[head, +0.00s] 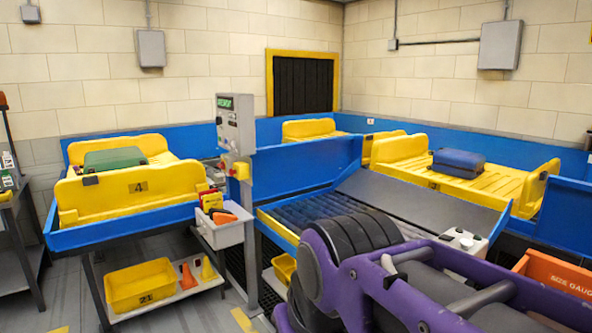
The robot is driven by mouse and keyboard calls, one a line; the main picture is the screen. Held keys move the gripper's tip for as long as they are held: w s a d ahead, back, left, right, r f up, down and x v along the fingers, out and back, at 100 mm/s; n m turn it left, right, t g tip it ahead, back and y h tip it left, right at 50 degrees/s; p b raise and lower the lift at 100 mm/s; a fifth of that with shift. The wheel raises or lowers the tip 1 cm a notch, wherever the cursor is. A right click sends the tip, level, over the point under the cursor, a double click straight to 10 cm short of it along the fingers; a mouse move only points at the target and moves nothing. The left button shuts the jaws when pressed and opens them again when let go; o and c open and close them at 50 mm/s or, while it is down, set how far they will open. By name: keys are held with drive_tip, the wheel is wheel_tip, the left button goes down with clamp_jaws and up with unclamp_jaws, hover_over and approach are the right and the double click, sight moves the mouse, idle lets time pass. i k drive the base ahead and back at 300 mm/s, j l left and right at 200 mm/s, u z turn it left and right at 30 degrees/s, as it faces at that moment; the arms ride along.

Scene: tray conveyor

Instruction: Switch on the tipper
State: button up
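A grey control box (235,125) with a lit green display and small controls stands on a post left of centre. A yellow box (240,171) is fixed below it. My purple arm (400,290) fills the lower right and hides the chute's near side. I cannot see my gripper.
Another yellow tray (500,187) holds a blue case (458,163). An orange bin (555,274) stands right. Grey floor (180,270) shows lower left.

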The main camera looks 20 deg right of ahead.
sight(449, 238)
drive_tip(key=z, duration=2.3)
